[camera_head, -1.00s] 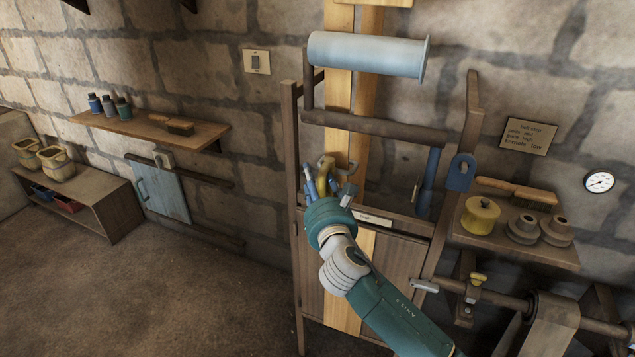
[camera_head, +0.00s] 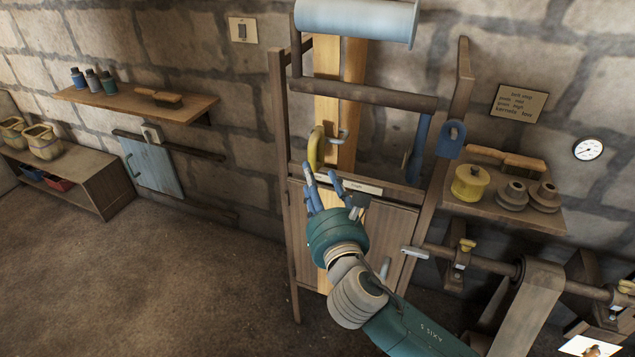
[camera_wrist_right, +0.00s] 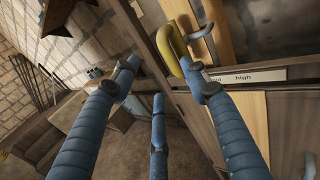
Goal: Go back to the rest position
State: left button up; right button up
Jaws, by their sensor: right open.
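My right gripper (camera_head: 328,184) is in front of the wooden frame of the belt drive in the head view. Its blue fingers are spread and empty. In the right wrist view the open fingers (camera_wrist_right: 150,85) show with nothing between them. A yellow curved handle (camera_head: 316,148) sits on the frame just above the fingertips, and it also shows in the right wrist view (camera_wrist_right: 172,48). The fingers look apart from it in the head view; in the right wrist view one fingertip overlaps it, and I cannot tell whether they touch. My left gripper is not in view.
A label plate (camera_head: 362,187) marks the frame beside the gripper. A pale roller (camera_head: 355,20) is above. A shelf (camera_head: 510,215) with a yellow pot (camera_head: 470,183) is at right. A low cabinet (camera_head: 95,185) stands left. The floor (camera_head: 170,290) at lower left is clear.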

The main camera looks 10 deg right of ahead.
dwell(0.3)
jog(key=d+f+m+g, duration=0.2)
jog(key=f+m, duration=0.2)
jog(key=f, duration=0.8)
jog(key=d+f+m+g, duration=0.2)
jog(key=f+m+g, duration=0.1)
jog(key=f, duration=0.9)
jog(key=s+d+f+m+g, duration=0.2)
jog(key=s+f+m, duration=0.35)
jog(key=f, duration=0.55)
jog(key=s+d+f+m+g, duration=0.2)
jog(key=s+f+m+g, duration=0.3)
jog(key=f, duration=0.6)
jog(key=s+d+f+m+g, duration=0.1)
jog(key=s+f+m, duration=0.3)
jog(key=s+f, duration=0.55)
jog(key=s+d+f+m+g, duration=0.1)
jog(key=s+f+m, duration=0.3)
jog(key=s+f, duration=0.55)
jog(key=s+f+m+g, duration=0.1)
jog(key=s+m, duration=0.3)
jog(key=s, duration=0.7)
jog(key=s+f+m+g, duration=0.2)
jog(key=s+m, duration=0.2)
jog(key=s, duration=0.8)
jog(key=shift+d+f, duration=0.25)
jog(key=shift+d, duration=0.05)
